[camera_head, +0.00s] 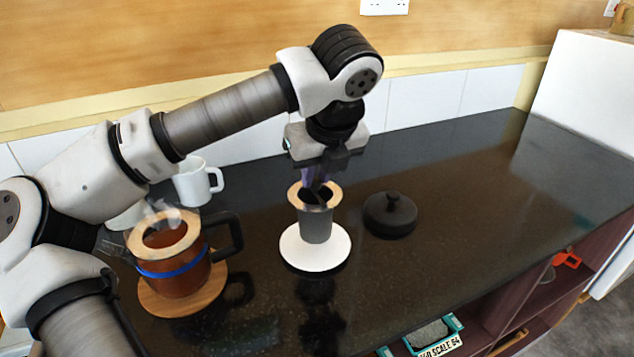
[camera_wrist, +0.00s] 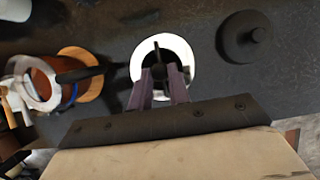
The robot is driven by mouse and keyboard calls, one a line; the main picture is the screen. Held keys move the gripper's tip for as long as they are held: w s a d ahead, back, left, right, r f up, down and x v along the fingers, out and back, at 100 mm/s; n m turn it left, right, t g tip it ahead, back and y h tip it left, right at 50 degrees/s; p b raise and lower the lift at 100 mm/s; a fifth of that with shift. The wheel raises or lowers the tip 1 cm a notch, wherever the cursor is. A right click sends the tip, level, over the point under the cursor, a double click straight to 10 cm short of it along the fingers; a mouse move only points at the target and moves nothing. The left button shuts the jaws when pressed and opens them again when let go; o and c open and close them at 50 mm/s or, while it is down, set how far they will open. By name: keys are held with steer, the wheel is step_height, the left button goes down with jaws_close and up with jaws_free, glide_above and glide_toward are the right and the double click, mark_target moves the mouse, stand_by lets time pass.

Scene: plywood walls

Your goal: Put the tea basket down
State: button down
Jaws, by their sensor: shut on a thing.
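The tea basket (camera_head: 317,222) is a dark grey cup with a tan rim, upright over a round white saucer (camera_head: 333,252). Whether its bottom touches the saucer or hangs just above it I cannot tell. My gripper (camera_head: 316,183) points down from above, its fingers shut on the basket at its top. In the wrist view the two purple-grey fingers (camera_wrist: 160,85) reach to the basket (camera_wrist: 158,66), with the white saucer (camera_wrist: 186,48) around it. The fingers hide part of the basket there.
A tea pot (camera_head: 175,265) with a blue band and dark handle stands on a wooden coaster (camera_head: 215,290) at left. A black lid (camera_head: 391,214) lies right of the saucer. A white mug (camera_head: 195,183) stands behind. The dark counter (camera_head: 480,190) is clear at right.

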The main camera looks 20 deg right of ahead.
mark_target(317, 186)
steer(key=shift+f, duration=1.35)
steer(key=shift+f, duration=0.15)
steer(key=c, duration=1.3)
jaws_free()
steer(key=shift+r, duration=0.25)
steer(key=b+v, duration=0.1)
steer(key=v, duration=1.1)
